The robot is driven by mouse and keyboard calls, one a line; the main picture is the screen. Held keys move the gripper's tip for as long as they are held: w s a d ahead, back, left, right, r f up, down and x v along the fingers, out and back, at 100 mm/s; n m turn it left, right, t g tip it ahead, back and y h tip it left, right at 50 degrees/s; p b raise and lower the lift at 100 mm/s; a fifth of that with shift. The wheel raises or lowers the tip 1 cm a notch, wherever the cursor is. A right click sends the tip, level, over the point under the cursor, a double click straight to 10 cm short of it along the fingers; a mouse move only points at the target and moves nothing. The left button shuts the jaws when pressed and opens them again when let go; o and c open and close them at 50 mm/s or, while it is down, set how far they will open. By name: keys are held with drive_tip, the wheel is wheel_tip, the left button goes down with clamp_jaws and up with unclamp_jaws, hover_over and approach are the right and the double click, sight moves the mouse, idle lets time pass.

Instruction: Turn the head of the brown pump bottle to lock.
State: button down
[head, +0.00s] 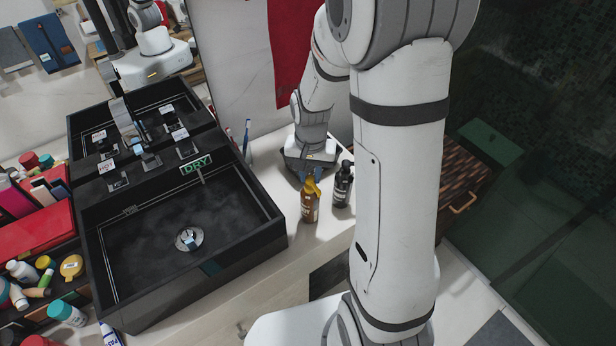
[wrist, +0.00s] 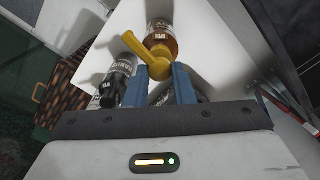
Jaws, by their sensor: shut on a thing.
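The brown pump bottle (head: 310,207) stands upright on the pale counter right of the sink, with a yellow pump head (head: 311,186) on top. In the wrist view the amber bottle (wrist: 162,41) shows beyond the yellow head (wrist: 148,59), whose nozzle points to the upper left. My gripper (head: 310,177) is above and behind the bottle. In the wrist view the blue fingers of my gripper (wrist: 161,71) are shut on the yellow head, one on each side. The fingers partly hide the head's lower part.
A black pump bottle (head: 343,184) stands close on the right of the brown one; it also shows in the wrist view (wrist: 119,84). The black sink (head: 262,243) is at the left. Toothbrushes (head: 246,138) stand behind it. The counter's front strip is clear.

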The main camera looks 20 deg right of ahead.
sight(311, 178)
drive_tip(key=n+b, duration=0.2)
drive_tip(key=n, duration=0.3)
drive_tip(key=shift+f+n, duration=0.1)
drive_tip(key=shift+n, duration=0.2)
drive_tip(key=shift+n+b, duration=0.55)
drive_tip(key=shift+n, duration=1.45)
drive_tip(key=c, duration=1.2)
unclamp_jaws()
drive_tip(key=shift+r, duration=4)
